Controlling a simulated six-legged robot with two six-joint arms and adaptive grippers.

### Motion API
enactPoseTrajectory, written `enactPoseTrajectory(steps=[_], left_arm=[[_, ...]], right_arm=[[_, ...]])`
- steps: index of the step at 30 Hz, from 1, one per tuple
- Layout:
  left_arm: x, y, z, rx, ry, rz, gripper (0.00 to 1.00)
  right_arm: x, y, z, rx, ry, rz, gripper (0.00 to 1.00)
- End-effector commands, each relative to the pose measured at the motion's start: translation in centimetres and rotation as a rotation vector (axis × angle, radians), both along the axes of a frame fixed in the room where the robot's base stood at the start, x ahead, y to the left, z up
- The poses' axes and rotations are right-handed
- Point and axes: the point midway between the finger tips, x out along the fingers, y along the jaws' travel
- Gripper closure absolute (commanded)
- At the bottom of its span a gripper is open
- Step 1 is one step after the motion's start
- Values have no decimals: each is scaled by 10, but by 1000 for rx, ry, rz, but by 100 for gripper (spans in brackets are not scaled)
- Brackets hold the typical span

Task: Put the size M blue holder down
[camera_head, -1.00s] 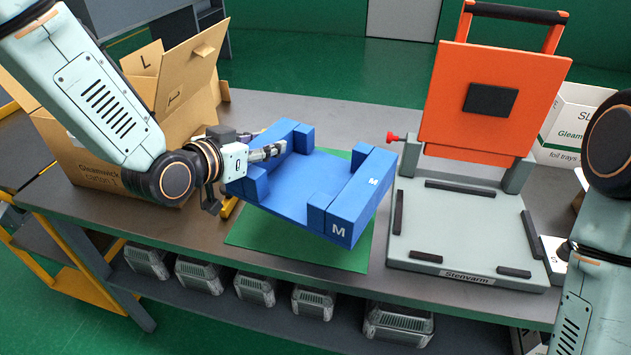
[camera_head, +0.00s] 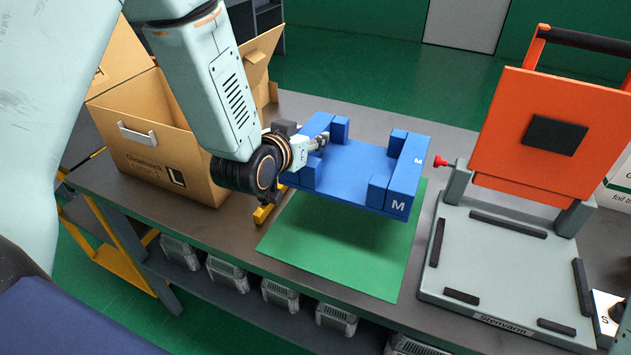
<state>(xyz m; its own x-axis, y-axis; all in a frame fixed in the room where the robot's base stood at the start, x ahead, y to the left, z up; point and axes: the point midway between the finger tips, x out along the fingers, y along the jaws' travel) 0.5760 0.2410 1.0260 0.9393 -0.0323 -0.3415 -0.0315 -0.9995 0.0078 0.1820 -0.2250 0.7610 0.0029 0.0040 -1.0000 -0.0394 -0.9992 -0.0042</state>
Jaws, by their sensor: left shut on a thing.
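The blue holder (camera_head: 352,166) carries a white M on its front right corner and on its right block. My left gripper (camera_head: 322,140) is shut on its left side, and the fingertips are partly hidden by the blocks there. The holder hangs above the back part of the green mat (camera_head: 345,246), with a shadow on the mat below it. Its base looks roughly level. My right gripper is not in view.
A grey press with a raised orange lid (camera_head: 545,135) and a red knob stands right of the mat. An open cardboard box (camera_head: 150,150) stands left, behind my left arm. A yellow piece (camera_head: 266,214) lies by the mat's left edge. Grey bins sit on the shelf below.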

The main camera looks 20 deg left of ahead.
Motion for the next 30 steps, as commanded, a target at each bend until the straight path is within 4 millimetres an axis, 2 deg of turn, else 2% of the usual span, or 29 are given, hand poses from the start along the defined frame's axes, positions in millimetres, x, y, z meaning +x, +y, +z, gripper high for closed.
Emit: enactPoseTrajectory(steps=[1, 6, 14, 21, 30], left_arm=[[0, -1, -14, 0, 1, -1, 100], [2, -1, -47, 0, -1, -1, 100], [4, -1, -69, 0, -3, -1, 100], [5, -1, -102, 0, -2, -2, 100], [5, -1, -107, 0, -5, -2, 100]], right_arm=[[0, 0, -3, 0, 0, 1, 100], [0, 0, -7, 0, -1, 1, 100], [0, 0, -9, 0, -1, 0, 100], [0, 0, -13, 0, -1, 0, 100], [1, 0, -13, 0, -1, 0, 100]])
